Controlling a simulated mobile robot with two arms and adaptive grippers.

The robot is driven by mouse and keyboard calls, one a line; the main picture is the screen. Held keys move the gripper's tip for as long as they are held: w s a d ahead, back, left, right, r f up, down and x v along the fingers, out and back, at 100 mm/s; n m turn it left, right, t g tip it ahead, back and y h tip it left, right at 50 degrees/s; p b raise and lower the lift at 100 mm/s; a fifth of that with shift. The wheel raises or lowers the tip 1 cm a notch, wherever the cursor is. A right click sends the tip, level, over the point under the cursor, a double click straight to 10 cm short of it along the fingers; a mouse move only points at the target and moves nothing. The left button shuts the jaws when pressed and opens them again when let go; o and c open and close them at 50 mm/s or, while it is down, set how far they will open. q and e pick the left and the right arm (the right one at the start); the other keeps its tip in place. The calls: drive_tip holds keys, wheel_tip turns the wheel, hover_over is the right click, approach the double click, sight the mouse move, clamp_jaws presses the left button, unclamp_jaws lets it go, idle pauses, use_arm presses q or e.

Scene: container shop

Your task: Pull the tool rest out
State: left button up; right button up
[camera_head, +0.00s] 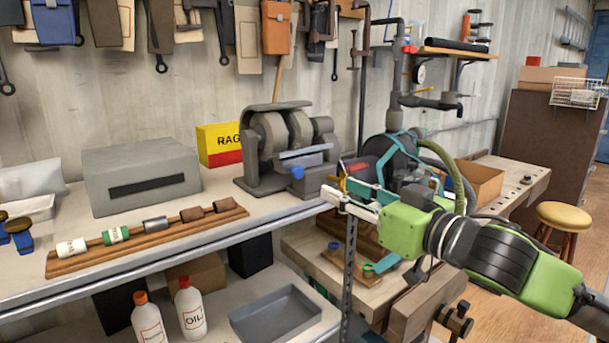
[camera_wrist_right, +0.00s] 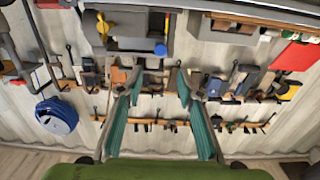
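The bench grinder (camera_head: 285,140) stands on the workbench in the head view, dark grey with round wheel guards. Its tool rest (camera_head: 303,152) is a light grey plate at the front, with a blue knob (camera_head: 297,172) just below it. In the right wrist view the grey tool rest (camera_wrist_right: 136,44) and its blue knob (camera_wrist_right: 160,50) show near the top, beyond the fingertips. My right gripper (camera_head: 338,188) is to the right of the grinder, apart from the tool rest. Its teal fingers (camera_wrist_right: 158,84) are spread with nothing between them. My left gripper is not in view.
A grey box (camera_head: 140,175) and a yellow-red rag box (camera_head: 219,145) stand left of the grinder. A wooden rack (camera_head: 150,240) with several small containers lies along the front. Tools hang on the wall. A lower wooden bench (camera_head: 310,245) is under my right arm.

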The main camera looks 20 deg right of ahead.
sight(300, 172)
drive_tip(key=p+x, duration=0.4)
drive_tip(key=x, duration=0.9)
drive_tip(key=shift+p, duration=0.4)
drive_tip(key=shift+w+a+f, duration=0.1)
drive_tip(key=shift+w+a, duration=0.05)
drive_tip(key=shift+w, duration=0.35)
